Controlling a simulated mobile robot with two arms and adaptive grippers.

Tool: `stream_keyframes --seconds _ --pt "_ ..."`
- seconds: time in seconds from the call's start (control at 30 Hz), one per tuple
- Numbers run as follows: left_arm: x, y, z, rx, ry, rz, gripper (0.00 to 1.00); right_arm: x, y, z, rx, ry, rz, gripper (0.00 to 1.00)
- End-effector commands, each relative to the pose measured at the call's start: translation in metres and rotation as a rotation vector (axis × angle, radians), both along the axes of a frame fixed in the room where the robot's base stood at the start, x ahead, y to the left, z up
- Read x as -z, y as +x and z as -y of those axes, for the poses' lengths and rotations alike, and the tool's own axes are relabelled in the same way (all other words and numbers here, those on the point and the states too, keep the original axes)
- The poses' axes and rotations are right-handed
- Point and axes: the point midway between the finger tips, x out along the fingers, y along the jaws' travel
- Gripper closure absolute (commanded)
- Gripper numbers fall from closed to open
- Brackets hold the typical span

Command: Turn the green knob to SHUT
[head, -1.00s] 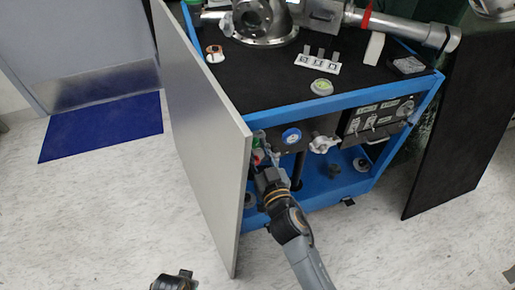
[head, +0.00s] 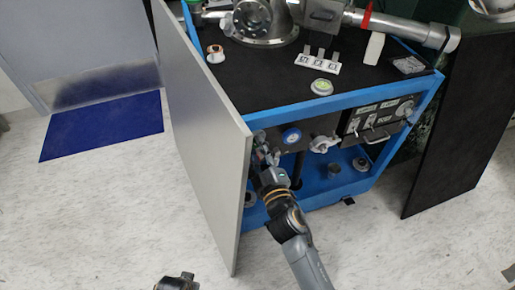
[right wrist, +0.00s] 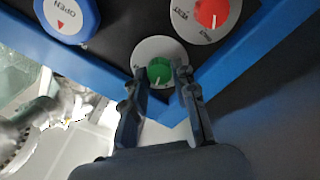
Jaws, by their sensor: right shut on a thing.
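The green knob (right wrist: 159,72) sits on a pale round plate near the blue frame edge in the right wrist view. Its white pointer line points toward the bottom of that picture, slightly left. The plate's lettering is not readable. My right gripper (right wrist: 161,76) has one finger on each side of the knob and is shut on it.
A red knob (right wrist: 212,12) is close beside the green one. A blue dial marked OPEN (right wrist: 67,15) is on the other side. The open grey door panel (head: 205,150) stands close left of my right arm. Metal vacuum parts (head: 265,20) stand on the cart top. Floor in front is clear.

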Motion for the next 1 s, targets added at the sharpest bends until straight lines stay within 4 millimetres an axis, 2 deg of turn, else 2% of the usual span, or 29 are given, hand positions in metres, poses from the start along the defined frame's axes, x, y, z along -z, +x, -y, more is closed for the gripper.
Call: stream_keyframes --seconds 0.3,0.5,1.0 --pt "0.0003 -0.0053 0.0005 0.000 0.001 -0.013 1.00 0.0009 -0.0001 -0.0001 -0.001 -0.248 0.080 1.00" --pt "-0.0016 -0.0050 0.0009 -0.001 0.000 -0.012 1.00 0.0012 -0.0003 -0.0002 0.000 -0.350 0.112 1.00" --pt "-0.0048 -0.0016 0.0007 -0.002 -0.001 -0.003 1.00 0.0014 -0.0005 -0.0007 -0.001 -0.430 0.138 1.00"
